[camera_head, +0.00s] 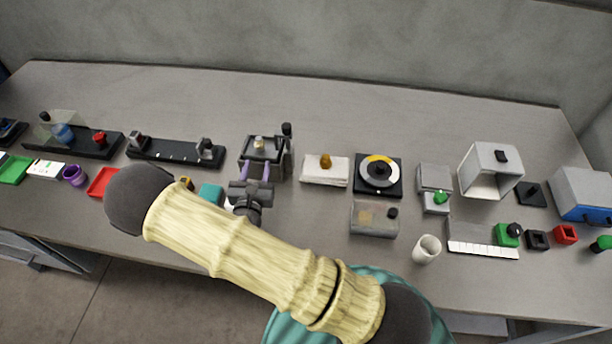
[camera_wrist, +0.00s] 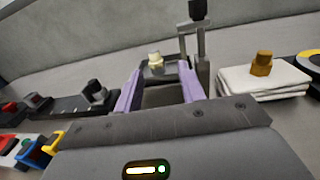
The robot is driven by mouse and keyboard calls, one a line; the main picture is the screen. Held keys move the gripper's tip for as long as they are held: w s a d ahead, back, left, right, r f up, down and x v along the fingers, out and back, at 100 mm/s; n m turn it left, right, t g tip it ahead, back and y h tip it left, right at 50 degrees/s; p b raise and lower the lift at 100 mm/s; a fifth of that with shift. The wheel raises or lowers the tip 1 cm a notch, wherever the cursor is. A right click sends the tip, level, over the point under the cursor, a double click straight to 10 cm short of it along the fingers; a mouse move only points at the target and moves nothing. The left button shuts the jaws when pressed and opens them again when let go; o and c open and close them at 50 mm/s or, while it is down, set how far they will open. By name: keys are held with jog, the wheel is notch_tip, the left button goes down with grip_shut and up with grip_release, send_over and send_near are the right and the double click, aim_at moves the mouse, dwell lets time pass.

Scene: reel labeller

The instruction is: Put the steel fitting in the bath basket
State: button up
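A small pale fitting (camera_head: 259,143), perhaps the steel fitting, sits at the top of a dark bath unit (camera_head: 281,170) with an upright post and black knob (camera_head: 287,129). In the wrist view the pale fitting (camera_wrist: 155,58) rests upright on a grey tray-like surface, which may be the basket. A brass-coloured fitting (camera_head: 325,161) stands on a white pad (camera_head: 311,178) to the right; it also shows in the wrist view (camera_wrist: 262,62). My gripper (camera_head: 256,171) is at the front of the bath. Its purple fingers (camera_wrist: 158,88) are apart and empty, with the pale fitting beyond them.
A black dial unit (camera_head: 363,187) and a clear-lidded box (camera_head: 372,220) stand right of the pad. A long black rack (camera_head: 175,154) lies to the left. A white cup (camera_head: 427,249) stands near the front edge. The back of the table is clear.

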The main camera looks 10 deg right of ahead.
jog(key=s+d+r+m+g+h, duration=0.25)
jog(key=d+m+g+h, duration=0.2)
jog(key=d, duration=0.25)
jog(key=s+d+r+m+g+h, duration=0.2)
jog(key=s+d+m+g+h, duration=0.15)
jog(key=d+m, duration=0.35)
jog(key=s+d+m+g+y, duration=0.2)
jog(key=s+d+m+g, duration=0.4)
jog(key=s+m+g, duration=0.15)
jog(key=s+a+r+m+g+y, duration=0.2)
jog(key=s+a+m+g+y, duration=0.1)
jog(key=s+m+y, duration=0.35)
notch_tip(320, 180, up, 6)
jog(key=w+a+m+t+y, duration=0.2)
jog(key=m+t+y, duration=0.2)
jog(key=m, duration=0.3)
jog(key=shift+w+f+y, duration=0.15)
jog(key=shift+w+y, duration=0.15)
jog(key=shift+y, duration=0.05)
